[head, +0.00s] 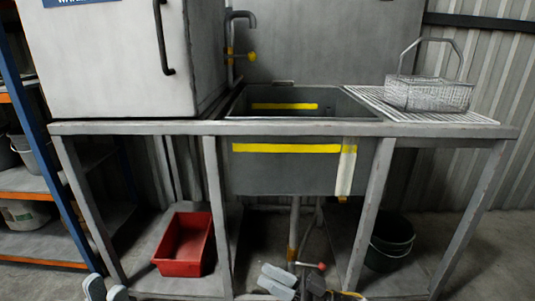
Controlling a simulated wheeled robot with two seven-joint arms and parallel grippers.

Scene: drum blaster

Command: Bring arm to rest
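My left gripper (105,287) shows at the bottom left edge as two pale grey fingertips, with the rest cut off by the frame. My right gripper (276,280) shows at the bottom middle as two grey finger pads side by side, in front of the space under the sink bench. Nothing shows held in either one. The view does not settle how far apart the fingers of either gripper are.
A metal bench (290,128) holds a sink, a large grey machine (120,60) and a wire basket (430,95). Below are a red bin (184,245) and a dark bucket (390,245). Blue-orange shelving (40,185) stands left. Floor at right is clear.

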